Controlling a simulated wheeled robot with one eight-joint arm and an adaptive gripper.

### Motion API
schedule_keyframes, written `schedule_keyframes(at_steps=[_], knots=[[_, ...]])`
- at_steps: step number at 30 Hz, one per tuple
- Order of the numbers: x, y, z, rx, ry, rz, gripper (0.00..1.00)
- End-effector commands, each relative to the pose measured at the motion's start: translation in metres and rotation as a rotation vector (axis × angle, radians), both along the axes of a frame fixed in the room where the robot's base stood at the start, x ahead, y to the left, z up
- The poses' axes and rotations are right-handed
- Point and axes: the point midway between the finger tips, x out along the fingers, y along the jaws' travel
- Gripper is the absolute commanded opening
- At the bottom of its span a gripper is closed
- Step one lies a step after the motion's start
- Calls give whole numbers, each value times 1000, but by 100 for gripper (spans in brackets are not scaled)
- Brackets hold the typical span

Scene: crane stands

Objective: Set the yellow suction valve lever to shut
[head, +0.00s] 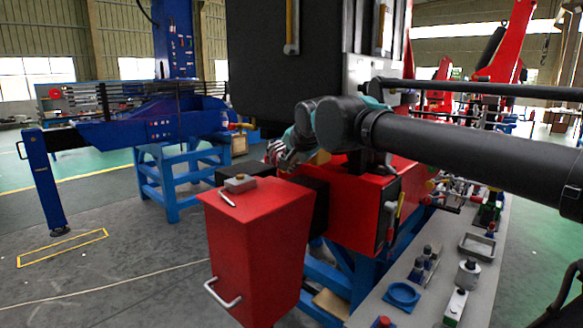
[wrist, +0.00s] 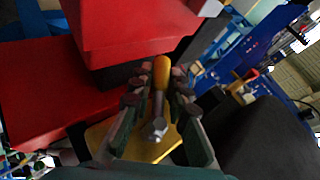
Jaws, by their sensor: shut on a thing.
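In the wrist view the yellow lever (wrist: 161,75) stands between the fingers of my gripper (wrist: 160,88). The fingers are closed around its yellow grip. The lever's grey hub or bolt (wrist: 154,129) sits on a yellow plate (wrist: 125,148) below. In the head view my gripper (head: 277,152) is beside the red machine, behind the red cabinet. The lever is hidden there by my gripper and arm. Which marked position the lever points to cannot be read.
A red cabinet (head: 250,245) with a small box (head: 240,183) on top stands in front of my gripper. A large dark panel (head: 285,70) is behind. A grey bench (head: 415,275) with several small parts is at lower right. Open floor lies at left.

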Motion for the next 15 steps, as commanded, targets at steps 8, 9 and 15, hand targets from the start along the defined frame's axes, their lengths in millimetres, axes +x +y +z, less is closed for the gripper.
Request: schedule_keyframes(at_steps=[8,9,15], knots=[[4,4,7,154,-120,-1,0],[4,4,7,170,-131,-1,0],[5,7,10,227,-177,0,0]])
